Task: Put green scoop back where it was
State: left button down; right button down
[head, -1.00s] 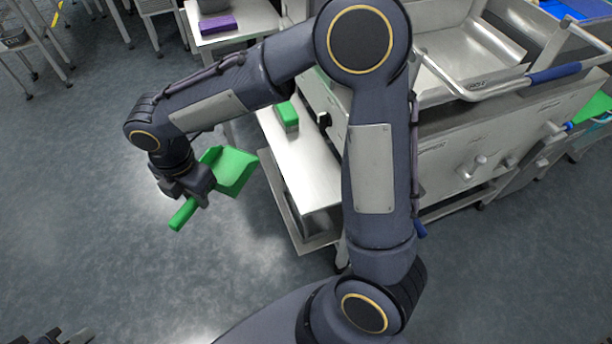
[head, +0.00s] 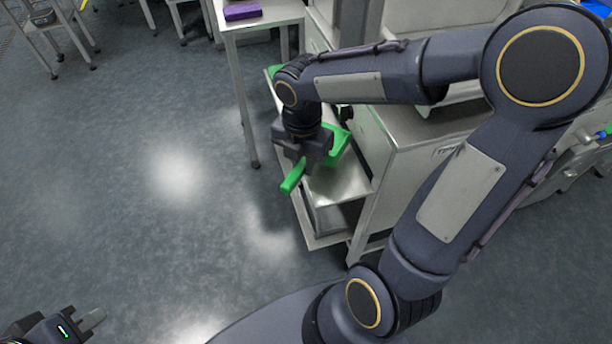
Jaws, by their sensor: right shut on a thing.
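The green scoop (head: 293,178) is in my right gripper (head: 307,160), which is shut on it. Its handle sticks out at the lower left and its pan shows at the right, partly behind the gripper. The scoop is over the steel side shelf (head: 342,187); I cannot tell whether it touches it. My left gripper (head: 88,322) is at the bottom left corner, partly cut off, over the floor and far from the scoop; its opening is unclear.
A green item (head: 273,71) on the far part of the shelf is mostly hidden by my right arm. The steel machine (head: 420,150) stands right of the shelf. A table with a purple block (head: 242,12) stands behind.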

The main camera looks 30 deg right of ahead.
jog(key=f, duration=0.1)
jog(key=f+b, duration=0.1)
jog(key=f, duration=0.1)
jog(key=f+b, duration=0.1)
jog(key=f, duration=0.1)
jog(key=shift+s+d, duration=0.1)
jog(key=shift+d, duration=0.3)
jog(key=shift+f, duration=0.15)
jog(key=c, duration=1.3)
grip_release()
